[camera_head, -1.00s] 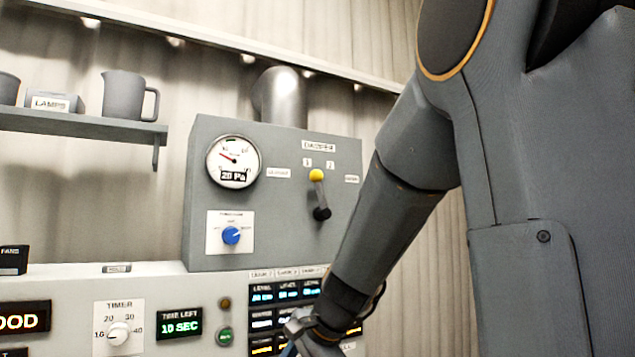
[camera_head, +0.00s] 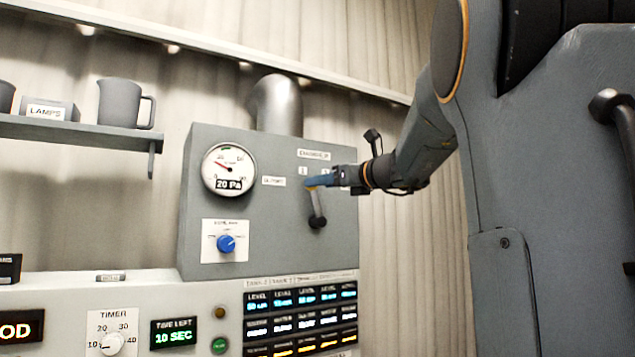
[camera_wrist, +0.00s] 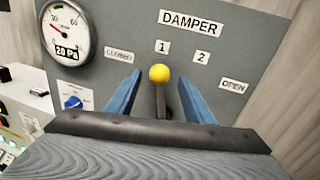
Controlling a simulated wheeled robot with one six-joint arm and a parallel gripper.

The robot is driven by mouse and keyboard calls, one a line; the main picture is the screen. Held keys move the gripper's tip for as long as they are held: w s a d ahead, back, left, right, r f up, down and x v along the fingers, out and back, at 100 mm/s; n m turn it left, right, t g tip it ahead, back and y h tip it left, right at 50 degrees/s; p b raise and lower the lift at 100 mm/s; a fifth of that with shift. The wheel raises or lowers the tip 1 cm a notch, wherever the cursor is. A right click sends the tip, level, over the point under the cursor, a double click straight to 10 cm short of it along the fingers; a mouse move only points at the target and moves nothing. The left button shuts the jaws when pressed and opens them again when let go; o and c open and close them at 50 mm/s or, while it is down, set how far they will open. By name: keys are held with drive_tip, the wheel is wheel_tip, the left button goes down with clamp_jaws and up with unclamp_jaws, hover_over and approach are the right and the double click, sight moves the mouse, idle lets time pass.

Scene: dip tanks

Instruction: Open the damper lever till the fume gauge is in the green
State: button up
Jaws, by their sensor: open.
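The damper lever has a yellow knob (camera_wrist: 159,73) on a dark arm. In the wrist view it stands near the mark 1, between the CLOSED label (camera_wrist: 119,54) and the OPEN label (camera_wrist: 234,86). My gripper (camera_head: 312,183) is at the lever; in the wrist view its blue fingers (camera_wrist: 160,98) are open, one on each side of the lever arm, apart from it. In the head view the gripper hides most of the knob, and the dark pivot (camera_head: 317,222) shows below. The round fume gauge (camera_head: 229,169) reads 20 Pa, its needle pointing up-left.
The grey damper box (camera_head: 270,250) also carries a blue knob (camera_head: 226,243). Below it is a console with a timer knob (camera_head: 111,344), a TIME LEFT display (camera_head: 174,334) reading 10 SEC and a tank display panel (camera_head: 300,318). A shelf (camera_head: 75,131) holds a jug (camera_head: 120,104).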

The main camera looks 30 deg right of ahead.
drive_tip(key=shift+p+x, duration=0.35)
drive_tip(key=shift+x, duration=1.2)
clamp_jaws()
